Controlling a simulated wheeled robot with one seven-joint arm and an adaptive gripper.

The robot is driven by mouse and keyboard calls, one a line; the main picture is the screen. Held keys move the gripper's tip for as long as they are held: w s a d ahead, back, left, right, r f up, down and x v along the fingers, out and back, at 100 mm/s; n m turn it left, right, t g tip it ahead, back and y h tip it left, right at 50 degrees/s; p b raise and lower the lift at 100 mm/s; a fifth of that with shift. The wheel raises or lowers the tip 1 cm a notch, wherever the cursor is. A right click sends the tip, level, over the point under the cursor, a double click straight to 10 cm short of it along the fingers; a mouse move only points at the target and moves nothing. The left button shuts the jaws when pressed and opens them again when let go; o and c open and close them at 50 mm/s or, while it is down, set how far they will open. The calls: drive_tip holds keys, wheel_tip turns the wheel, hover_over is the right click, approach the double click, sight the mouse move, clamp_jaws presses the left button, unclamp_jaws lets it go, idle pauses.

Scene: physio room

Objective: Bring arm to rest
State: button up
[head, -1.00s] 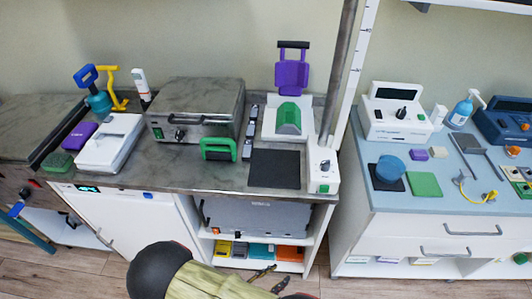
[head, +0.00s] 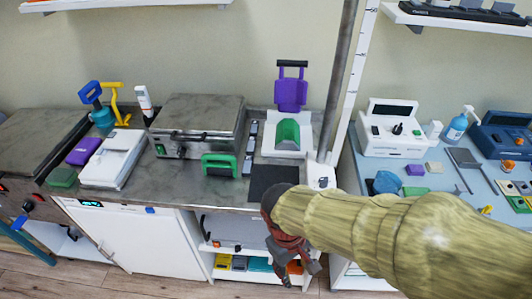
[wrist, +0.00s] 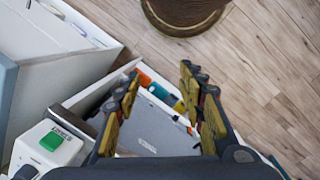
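My gripper (head: 292,262) hangs at the end of my sleeved arm in the head view, in front of the open shelf of the counter and below the black mat. In the wrist view my gripper (wrist: 163,105) has its two fingers spread apart, with nothing between them. The grey panel of the cabinet and its shelf lie beyond the fingers. My arm crosses the lower right of the head view and hides part of the right-hand cabinet.
The grey counter (head: 222,190) holds a steel box unit (head: 195,125), a green-handled item (head: 219,164) and a black mat (head: 272,182). A blue-topped counter (head: 435,182) with devices stands at right.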

drive_tip(key=d+r+m+t+y+p, duration=0.1)
drive_tip(key=d+r+m+t, duration=0.2)
drive_tip(key=d+r, duration=0.3)
drive_tip(key=d+r+m+t+p, duration=0.1)
drive_tip(key=d+r+m+t, duration=0.2)
drive_tip(key=r, duration=1)
drive_tip(key=d+m, duration=0.1)
drive_tip(key=d, duration=0.1)
drive_tip(key=shift+d+y, duration=0.4)
drive_tip(key=shift+c, duration=0.3)
